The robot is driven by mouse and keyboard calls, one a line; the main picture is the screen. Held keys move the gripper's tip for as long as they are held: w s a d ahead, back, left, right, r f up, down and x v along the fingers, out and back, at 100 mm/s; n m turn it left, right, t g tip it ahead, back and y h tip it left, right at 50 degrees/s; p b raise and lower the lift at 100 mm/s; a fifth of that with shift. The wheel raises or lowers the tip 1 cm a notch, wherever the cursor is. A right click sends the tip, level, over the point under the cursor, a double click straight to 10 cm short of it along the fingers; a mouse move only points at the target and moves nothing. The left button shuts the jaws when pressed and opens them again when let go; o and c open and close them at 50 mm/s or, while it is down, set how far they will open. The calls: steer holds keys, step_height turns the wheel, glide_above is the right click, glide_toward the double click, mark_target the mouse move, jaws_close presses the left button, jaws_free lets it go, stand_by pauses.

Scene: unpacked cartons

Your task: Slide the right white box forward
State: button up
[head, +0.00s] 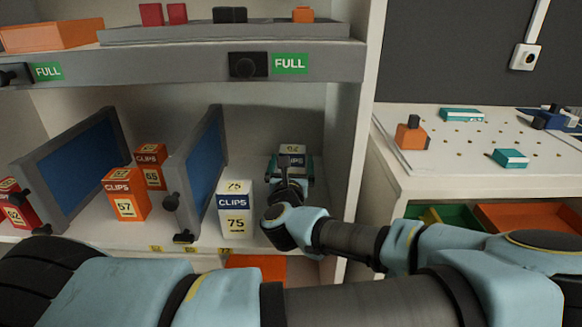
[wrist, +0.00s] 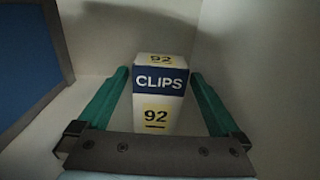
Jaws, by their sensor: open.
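The right white box (wrist: 160,90) is a clips box with a dark blue band and the number 92. It stands upright at the back of the lower shelf bay, near the right wall. In the head view its top (head: 292,149) shows, and my wrist hides most of the rest. My gripper (wrist: 160,75) is open, with one green finger on each side of the box. I cannot tell whether the fingers touch it. Another white clips box (head: 235,210), numbered 75, stands at the shelf front, left of my gripper.
A blue divider panel (head: 200,170) in a grey frame stands left of the white boxes. Orange clips boxes (head: 125,196) stand beyond it. The shelf's right side wall (head: 342,135) is close to my wrist. A pegboard table (head: 450,150) lies to the right.

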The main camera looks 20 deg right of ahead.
mark_target(293, 149)
steer(key=p+x, duration=0.1)
steer(key=x, duration=0.6)
steer(key=c, duration=1.4)
steer(key=shift+o, duration=0.2)
